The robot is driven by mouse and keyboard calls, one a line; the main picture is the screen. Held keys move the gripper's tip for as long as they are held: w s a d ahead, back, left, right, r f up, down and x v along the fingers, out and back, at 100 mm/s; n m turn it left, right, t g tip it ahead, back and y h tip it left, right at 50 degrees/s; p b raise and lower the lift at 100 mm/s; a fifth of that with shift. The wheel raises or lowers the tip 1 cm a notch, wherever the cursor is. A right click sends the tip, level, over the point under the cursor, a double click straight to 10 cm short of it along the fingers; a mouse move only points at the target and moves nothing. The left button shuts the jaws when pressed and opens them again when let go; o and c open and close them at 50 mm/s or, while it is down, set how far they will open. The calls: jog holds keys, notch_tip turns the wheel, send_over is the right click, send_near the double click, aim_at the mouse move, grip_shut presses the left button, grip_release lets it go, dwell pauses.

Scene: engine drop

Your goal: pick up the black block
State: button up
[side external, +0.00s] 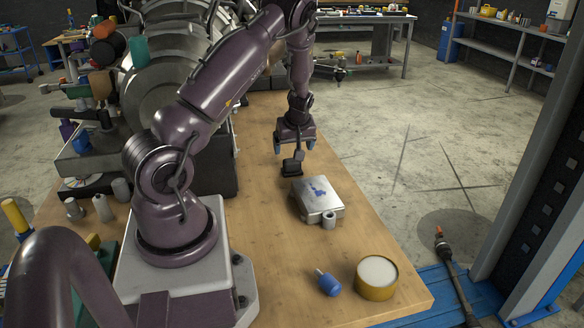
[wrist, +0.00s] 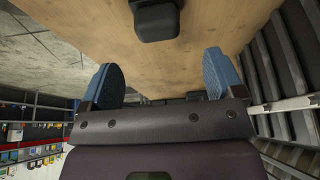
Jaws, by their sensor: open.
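The black block (side external: 291,169) shows in the side external view on the wooden table, just below my gripper (side external: 295,146). It has a wider dark base and a narrower upright part. In the wrist view the black block (wrist: 156,21) is at the top edge, cut off by the frame, and lies beyond the fingertips. My gripper (wrist: 164,72) has its two blue fingers spread wide, with only table showing between them. The fingers do not hold the block. I cannot tell the exact height gap between them.
A silver box with a blue mark (side external: 317,196) lies just right of the block, with a small metal cylinder (side external: 329,219) at its front. A blue-handled tool (side external: 327,283) and a round tin (side external: 377,277) are nearer the front. Large machinery (side external: 160,95) stands at left.

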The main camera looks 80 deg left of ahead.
aim_at(292, 159)
jog(key=x, duration=0.6)
jog(key=shift+d+f, duration=0.1)
jog(key=shift+f, duration=0.4)
jog(key=c, duration=1.1)
jog(key=shift+r, duration=0.15)
jog(key=shift+w+r, duration=0.1)
jog(key=shift+r, duration=0.55)
jog(key=s+d+r, duration=0.2)
jog(key=d+r, duration=0.1)
jog(key=s+d+r, duration=0.3)
jog(key=d+r, duration=0.1)
jog(key=s+d+r, duration=0.3)
jog(key=d+r, duration=0.1)
jog(key=shift+s+d+r, duration=0.15)
jog(key=shift+r, duration=0.1)
